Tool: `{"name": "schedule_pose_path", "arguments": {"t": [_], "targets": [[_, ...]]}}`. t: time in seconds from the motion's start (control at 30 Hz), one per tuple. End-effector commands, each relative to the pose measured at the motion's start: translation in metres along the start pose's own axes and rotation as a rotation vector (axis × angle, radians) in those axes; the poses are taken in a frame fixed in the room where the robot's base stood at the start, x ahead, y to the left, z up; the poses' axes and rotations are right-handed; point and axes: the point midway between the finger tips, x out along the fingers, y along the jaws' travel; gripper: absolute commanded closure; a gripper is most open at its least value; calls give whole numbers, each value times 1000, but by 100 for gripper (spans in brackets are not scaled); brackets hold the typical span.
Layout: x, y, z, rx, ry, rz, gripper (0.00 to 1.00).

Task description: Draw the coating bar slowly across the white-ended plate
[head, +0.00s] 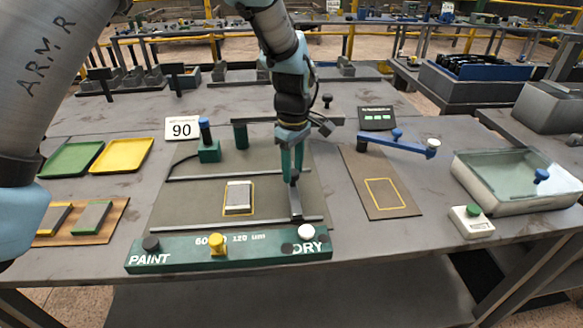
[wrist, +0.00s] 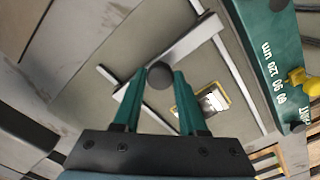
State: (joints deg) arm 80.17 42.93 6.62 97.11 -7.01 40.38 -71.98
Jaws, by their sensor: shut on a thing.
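The white-ended plate (head: 239,198) lies in a yellow outline on the grey bed of the coating station. It also shows in the wrist view (wrist: 213,101), right of my fingers. The coating bar (head: 296,206) lies across the bed between two rails, to the right of the plate and apart from it. In the wrist view the bar (wrist: 195,40) runs diagonally beyond my fingertips. My gripper (head: 291,172) is shut on the dark round knob of the bar (wrist: 160,76). The fingers partly hide the knob in the head view.
A green front panel (head: 180,254) carries a yellow selector (head: 217,244) and a white button (head: 306,232). Other plates (head: 91,218) lie on a wooden board at left, near green (head: 70,160) and yellow trays (head: 122,154). A blue lever (head: 400,143) and a lidded bath (head: 515,177) stand right.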

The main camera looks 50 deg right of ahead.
Motion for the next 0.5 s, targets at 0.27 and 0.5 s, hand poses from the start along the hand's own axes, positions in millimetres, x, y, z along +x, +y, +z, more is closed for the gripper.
{"name": "schedule_pose_path", "arguments": {"t": [0.27,0.5], "targets": [[0,0,0,0,1,1,36],[0,0,0,0,1,0,29]]}}
